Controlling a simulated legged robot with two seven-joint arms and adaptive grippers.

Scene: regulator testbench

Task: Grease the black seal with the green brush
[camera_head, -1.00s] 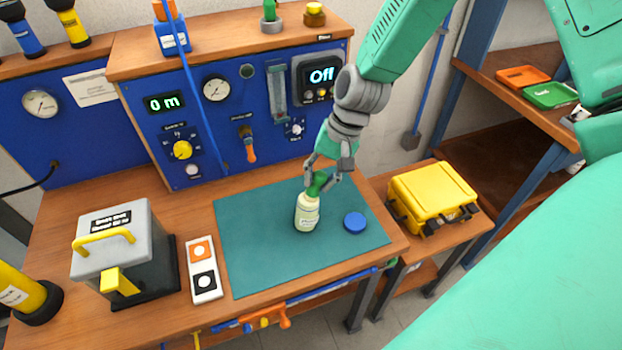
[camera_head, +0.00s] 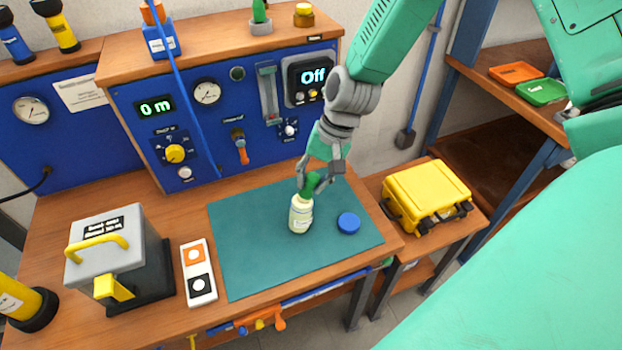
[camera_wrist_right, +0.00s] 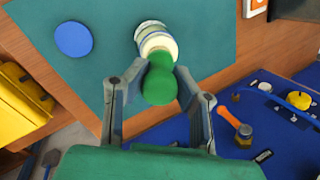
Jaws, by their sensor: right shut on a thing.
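The green brush (camera_head: 308,187) stands with its bristle end hidden in the cream bottle (camera_head: 300,216) on the teal mat. My right gripper (camera_head: 314,183) is shut on the green, rounded handle of the brush. In the right wrist view, the gripper's (camera_wrist_right: 157,85) two fingers flank the green brush (camera_wrist_right: 160,82), with the bottle (camera_wrist_right: 155,38) beyond it. The black seal (camera_head: 200,284) is a dark square with a light round centre on a white plate, left of the mat, below an orange one (camera_head: 194,256). My left gripper is not in view.
A blue round cap (camera_head: 348,223) lies on the mat (camera_head: 250,270) right of the bottle. A grey box (camera_head: 110,245) with yellow handles stands left of the white plate (camera_head: 188,270). The blue control panel (camera_head: 215,130) rises behind. A yellow case (camera_head: 428,192) sits at right.

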